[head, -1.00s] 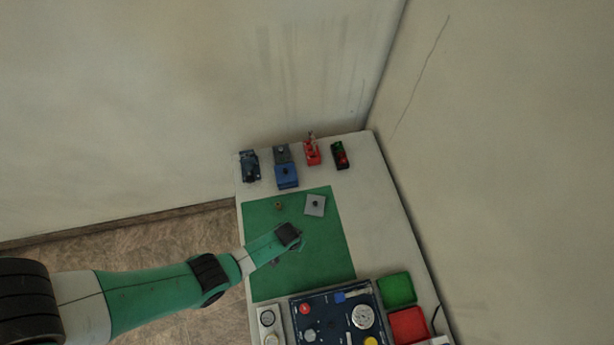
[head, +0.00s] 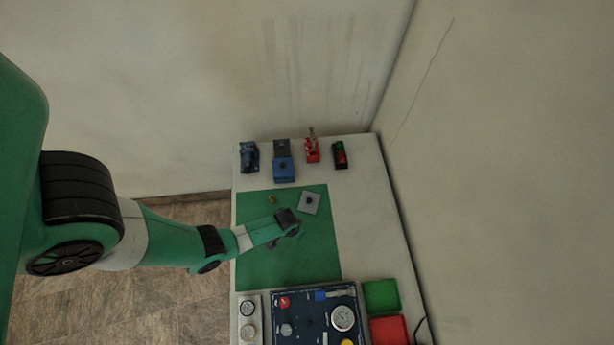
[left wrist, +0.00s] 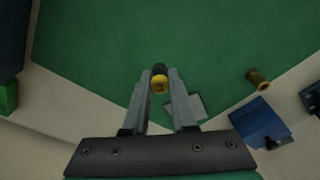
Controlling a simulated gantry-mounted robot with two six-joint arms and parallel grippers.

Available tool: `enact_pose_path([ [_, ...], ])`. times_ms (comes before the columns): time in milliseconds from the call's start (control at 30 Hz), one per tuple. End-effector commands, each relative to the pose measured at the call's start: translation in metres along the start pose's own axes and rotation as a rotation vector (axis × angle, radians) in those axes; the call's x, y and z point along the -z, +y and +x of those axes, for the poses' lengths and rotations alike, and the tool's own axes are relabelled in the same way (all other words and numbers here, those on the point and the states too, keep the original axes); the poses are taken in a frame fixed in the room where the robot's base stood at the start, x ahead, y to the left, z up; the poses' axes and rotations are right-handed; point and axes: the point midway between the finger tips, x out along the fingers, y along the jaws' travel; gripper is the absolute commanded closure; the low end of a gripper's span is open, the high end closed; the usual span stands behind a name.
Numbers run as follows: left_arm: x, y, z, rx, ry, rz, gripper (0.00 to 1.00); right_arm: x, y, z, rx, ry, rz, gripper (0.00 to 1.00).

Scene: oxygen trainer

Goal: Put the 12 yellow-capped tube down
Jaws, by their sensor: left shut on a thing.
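In the left wrist view my left gripper (left wrist: 160,90) is shut on the yellow-capped tube (left wrist: 159,84), whose yellow end faces the camera and whose dark body shows beyond it. In the head view my left gripper (head: 294,231) is over the green mat (head: 285,265); the tube there is hidden or too small to make out. I cannot tell whether the tube touches the mat. My right gripper is in neither view.
A grey square plate (head: 309,202) and a small brass piece (head: 271,199) are on the mat's far part. Behind stand a blue block (head: 284,172), a red device (head: 312,152) and other small devices. In front are a dark gauge panel (head: 300,318), a green tray (head: 381,295) and a red tray (head: 389,330).

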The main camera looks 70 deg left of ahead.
Motion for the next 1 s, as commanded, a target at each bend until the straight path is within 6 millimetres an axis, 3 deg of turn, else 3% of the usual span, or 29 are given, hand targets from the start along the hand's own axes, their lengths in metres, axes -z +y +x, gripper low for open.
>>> enact_pose_path([
  [33, -0.002, 0.0, 0.013, 0.0, 0.0, 0.002, 1.0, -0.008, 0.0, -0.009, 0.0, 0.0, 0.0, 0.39],
  [267, -0.002, 0.001, 0.016, 0.0, 0.0, 0.004, 1.0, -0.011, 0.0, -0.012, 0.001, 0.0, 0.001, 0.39],
  [500, -0.006, 0.0, 0.055, 0.0, 0.0, 0.001, 1.0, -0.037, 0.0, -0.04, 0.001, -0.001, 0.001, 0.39],
  [900, -0.007, 0.0, 0.057, 0.0, 0.0, 0.0, 1.0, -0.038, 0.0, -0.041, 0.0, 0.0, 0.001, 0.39],
  [933, -0.007, 0.0, 0.056, 0.0, 0.0, 0.001, 0.72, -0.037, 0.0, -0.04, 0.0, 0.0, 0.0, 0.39],
  [1000, -0.007, 0.0, 0.055, 0.0, 0.0, 0.001, 0.59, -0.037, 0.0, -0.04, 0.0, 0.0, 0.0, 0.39],
])
